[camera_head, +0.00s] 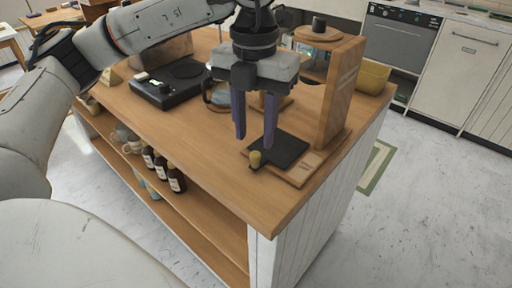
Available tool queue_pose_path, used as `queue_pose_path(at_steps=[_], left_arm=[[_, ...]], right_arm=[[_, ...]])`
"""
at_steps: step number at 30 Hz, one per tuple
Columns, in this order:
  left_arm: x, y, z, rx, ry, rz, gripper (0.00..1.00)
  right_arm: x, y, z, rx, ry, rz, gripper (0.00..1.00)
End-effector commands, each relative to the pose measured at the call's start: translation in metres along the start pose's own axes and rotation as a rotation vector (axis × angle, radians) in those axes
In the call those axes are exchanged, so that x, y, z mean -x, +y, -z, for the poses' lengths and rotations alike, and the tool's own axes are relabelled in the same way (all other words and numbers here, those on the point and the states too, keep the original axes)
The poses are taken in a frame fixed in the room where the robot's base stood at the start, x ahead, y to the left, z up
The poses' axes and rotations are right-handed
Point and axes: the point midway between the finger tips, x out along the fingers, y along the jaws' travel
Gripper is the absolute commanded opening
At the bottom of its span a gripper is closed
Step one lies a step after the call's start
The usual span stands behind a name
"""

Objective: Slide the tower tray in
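The wooden tower (341,92) stands near the right end of the cart top. The tray sticks out from the tower toward the near side. My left gripper (254,142) points down from above, its two dark fingers apart with nothing between them. The fingertips show just above the knob in the picture; I cannot tell the exact gap. My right gripper is not in view.
A black scale-like device (169,87) and a glass carafe (218,96) stand left of and behind the gripper. Brown bottles (175,179) and cups fill the shelf below. The near cart top (215,158) is clear.

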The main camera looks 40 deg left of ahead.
Motion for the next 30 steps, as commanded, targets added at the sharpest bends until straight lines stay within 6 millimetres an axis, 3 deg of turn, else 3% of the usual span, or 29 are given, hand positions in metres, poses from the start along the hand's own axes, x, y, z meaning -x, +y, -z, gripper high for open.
queue_pose_path(at_steps=[3, 9, 20, 26, 30], left_arm=[[-0.023, 0.000, 0.001, 0.000, 0.003, 0.000, 0.35], [-0.045, -0.001, 0.000, -0.001, 0.001, 0.002, 0.35], [-0.051, -0.001, 0.000, -0.002, 0.000, 0.003, 0.35], [-0.051, -0.001, 0.000, -0.002, 0.000, 0.003, 0.03], [-0.051, -0.001, 0.000, -0.002, 0.000, 0.003, 0.00]], right_arm=[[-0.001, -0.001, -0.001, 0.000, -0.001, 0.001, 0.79], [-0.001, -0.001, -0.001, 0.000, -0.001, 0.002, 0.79], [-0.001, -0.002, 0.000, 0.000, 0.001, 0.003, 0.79], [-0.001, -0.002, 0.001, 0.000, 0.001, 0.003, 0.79], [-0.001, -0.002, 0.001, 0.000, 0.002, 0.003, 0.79]])
